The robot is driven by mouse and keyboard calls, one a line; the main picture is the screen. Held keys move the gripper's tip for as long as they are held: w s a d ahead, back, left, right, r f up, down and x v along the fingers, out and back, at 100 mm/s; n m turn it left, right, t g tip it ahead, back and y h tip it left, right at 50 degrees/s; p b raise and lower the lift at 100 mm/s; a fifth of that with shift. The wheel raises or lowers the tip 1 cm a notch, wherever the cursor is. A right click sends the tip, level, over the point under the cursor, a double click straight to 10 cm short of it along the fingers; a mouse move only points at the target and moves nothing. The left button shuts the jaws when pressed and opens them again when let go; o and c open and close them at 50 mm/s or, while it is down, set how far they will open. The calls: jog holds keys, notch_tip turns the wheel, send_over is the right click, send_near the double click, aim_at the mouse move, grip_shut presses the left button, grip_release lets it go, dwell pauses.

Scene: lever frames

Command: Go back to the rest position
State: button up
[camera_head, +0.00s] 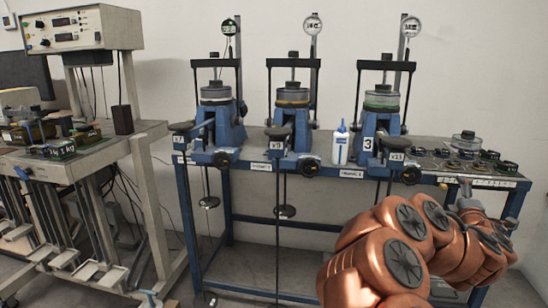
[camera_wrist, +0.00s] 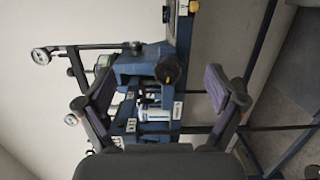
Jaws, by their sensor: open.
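My copper arm reaches up from the bottom right in the head view, in front of the right end of the blue bench (camera_head: 330,226). In the wrist view my gripper (camera_wrist: 165,76) is open, its two dark fingers spread wide with nothing between them. Beyond the fingers, and apart from them, are a blue lever frame (camera_wrist: 140,68) and a white bottle (camera_wrist: 155,114), both turned sideways. In the head view three blue lever frames stand in a row on the bench: left (camera_head: 228,128), middle (camera_head: 301,131) and right (camera_head: 364,138). Each has a dial gauge above it.
The white bottle (camera_head: 341,146) stands between the middle and right frames. Several round weights (camera_head: 463,150) lie at the bench's right end, close behind my arm. Hangers (camera_head: 284,211) hang below the bench front. Another bench (camera_head: 110,148) with a control box (camera_head: 75,30) stands at left.

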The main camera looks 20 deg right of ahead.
jog(key=s+a+f+m+g+y, duration=0.25)
jog(key=a+f+m, duration=0.2)
jog(key=a, duration=0.65)
jog(key=s+a+f+m+g+y, duration=0.1)
jog(key=a+f+m+g+y, duration=0.25)
jog(key=a, duration=0.65)
jog(key=s+a+f+m+g+y, duration=0.1)
jog(key=a+f+m+g, duration=0.4)
jog(key=a, duration=0.6)
jog(key=s+a+f+n+g+y, duration=0.2)
jog(key=s+a+y, duration=0.1)
jog(key=s+a, duration=0.65)
jog(key=s+a+f+n+g+y, duration=0.1)
jog(key=s+a+f+g+y, duration=0.15)
jog(key=s+a, duration=0.7)
jog(key=s+a+p+v, duration=0.1)
jog(key=s+p+v, duration=0.1)
jog(key=p+v, duration=1)
jog(key=s+a+r+p+v, duration=0.1)
jog(key=s+a+p+v, duration=0.1)
jog(key=p+v, duration=1)
notch_tip(320, 180, up, 2)
jog(key=shift+w+r+t+p, duration=0.1)
jog(key=shift+w+t+p, duration=0.2)
jog(key=shift+t+p, duration=0.1)
